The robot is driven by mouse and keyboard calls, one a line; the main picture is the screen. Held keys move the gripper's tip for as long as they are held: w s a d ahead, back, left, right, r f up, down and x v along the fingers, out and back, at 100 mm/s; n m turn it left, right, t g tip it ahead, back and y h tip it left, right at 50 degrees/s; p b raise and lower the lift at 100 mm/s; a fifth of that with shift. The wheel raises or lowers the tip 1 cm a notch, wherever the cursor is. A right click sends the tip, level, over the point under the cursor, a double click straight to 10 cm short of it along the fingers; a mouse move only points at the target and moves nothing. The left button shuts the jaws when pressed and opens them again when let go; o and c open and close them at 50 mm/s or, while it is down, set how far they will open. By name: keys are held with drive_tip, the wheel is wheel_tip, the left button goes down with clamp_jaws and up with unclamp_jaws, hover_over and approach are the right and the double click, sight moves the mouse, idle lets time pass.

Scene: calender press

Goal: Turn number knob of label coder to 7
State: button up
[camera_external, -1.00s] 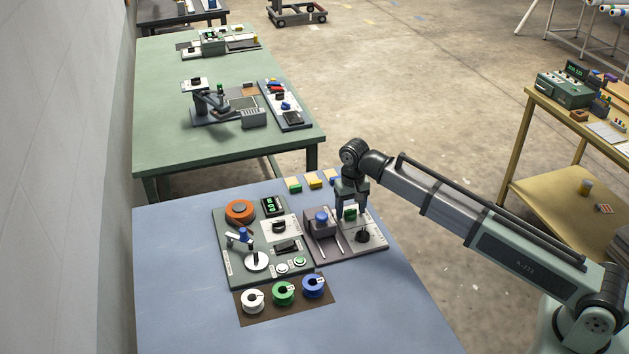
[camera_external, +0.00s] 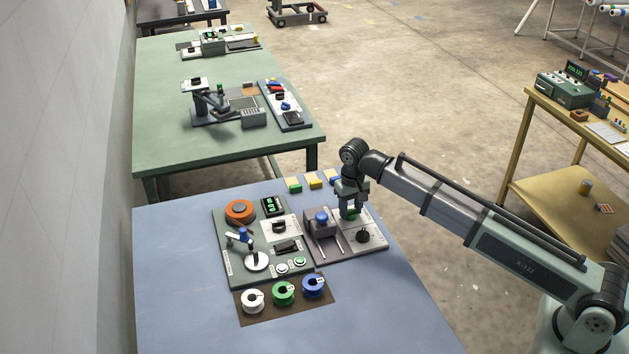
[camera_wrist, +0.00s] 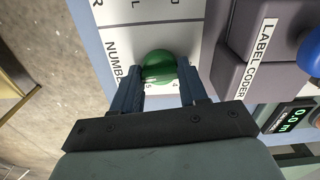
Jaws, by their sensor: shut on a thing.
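The label coder (camera_external: 320,254) is a grey-purple unit on the blue table, with a blue-topped block and a white dial panel. Its name plate (camera_wrist: 262,58) shows in the wrist view. The green number knob (camera_wrist: 158,66) sits on the white panel beside the partly hidden "NUMB" lettering. Digits 5 and 4 show near it; its pointer and the 7 cannot be made out. My gripper (camera_wrist: 158,75) is shut on the knob, one finger on each side. In the external view my gripper (camera_external: 351,208) points down over the knob and mostly hides it.
A black knob (camera_external: 362,236) stands just in front on the same panel. The blue-topped block (camera_external: 321,221) is close on the left. A green-grey machine panel (camera_external: 228,262) with a digital display adjoins the coder. White, green and blue rolls (camera_external: 283,293) lie in front.

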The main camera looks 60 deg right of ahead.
sight(351, 210)
drive_tip(key=o, duration=1.1)
drive_tip(key=shift+r, duration=0.15)
wheel_tip(351, 210, up, 14)
drive_tip(key=shift+f, duration=0.2)
